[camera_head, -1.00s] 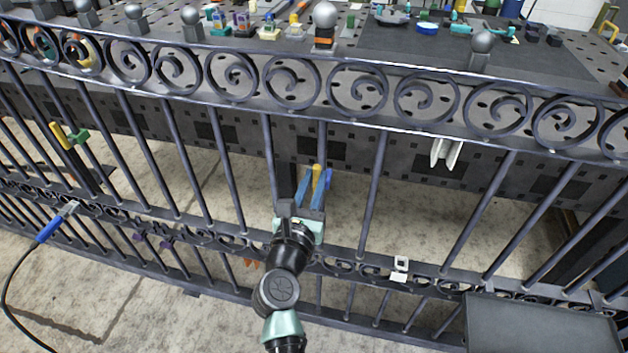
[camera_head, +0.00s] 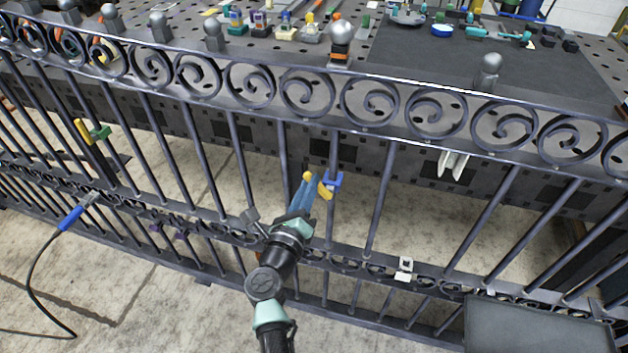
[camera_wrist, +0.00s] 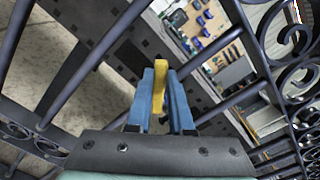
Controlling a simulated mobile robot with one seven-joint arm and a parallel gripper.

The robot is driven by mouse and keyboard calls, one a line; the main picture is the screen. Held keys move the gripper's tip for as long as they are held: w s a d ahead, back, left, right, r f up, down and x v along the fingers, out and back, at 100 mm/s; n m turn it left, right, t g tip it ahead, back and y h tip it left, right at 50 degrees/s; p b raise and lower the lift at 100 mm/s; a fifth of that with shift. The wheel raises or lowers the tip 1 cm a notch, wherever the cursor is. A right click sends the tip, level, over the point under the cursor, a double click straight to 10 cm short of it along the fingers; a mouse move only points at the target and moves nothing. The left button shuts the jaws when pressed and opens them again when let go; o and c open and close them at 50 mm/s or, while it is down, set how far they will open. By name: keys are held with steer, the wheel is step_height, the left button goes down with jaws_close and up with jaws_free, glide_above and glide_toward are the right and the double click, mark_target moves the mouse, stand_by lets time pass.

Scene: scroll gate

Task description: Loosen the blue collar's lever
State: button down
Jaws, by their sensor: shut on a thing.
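The blue collar (camera_head: 334,181) sits around an upright bar of the dark gate, right of my gripper in the head view. Its yellow lever (camera_head: 325,190) shows beside the collar. My gripper (camera_head: 305,184) has two blue fingers, tilted up and to the right, with a yellow tip between them. The collar cannot be made out clearly in the wrist view.
A green collar with a yellow lever (camera_head: 98,133) sits at the left. A blue-handled cable (camera_head: 72,217) hangs on the lower rail. White clips (camera_head: 453,164) are on the right. A grey panel (camera_head: 540,325) is at lower right. Bars stand close on both sides of my gripper.

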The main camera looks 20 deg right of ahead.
steer(key=shift+w+a+f+n+p, duration=0.2)
steer(key=shift+f+n, duration=0.25)
steer(key=shift+n, duration=0.8)
steer(key=shift+w+a+f+n+p, duration=0.1)
steer(key=shift+a+f+n, duration=0.3)
steer(key=shift+n, duration=0.8)
steer(key=shift+w+a+f+n+p, duration=0.15)
steer(key=shift+f+n, duration=0.4)
steer(key=shift+n, duration=0.7)
steer(key=shift+f, duration=0.1)
steer(key=c, duration=0.8)
jaws_free()
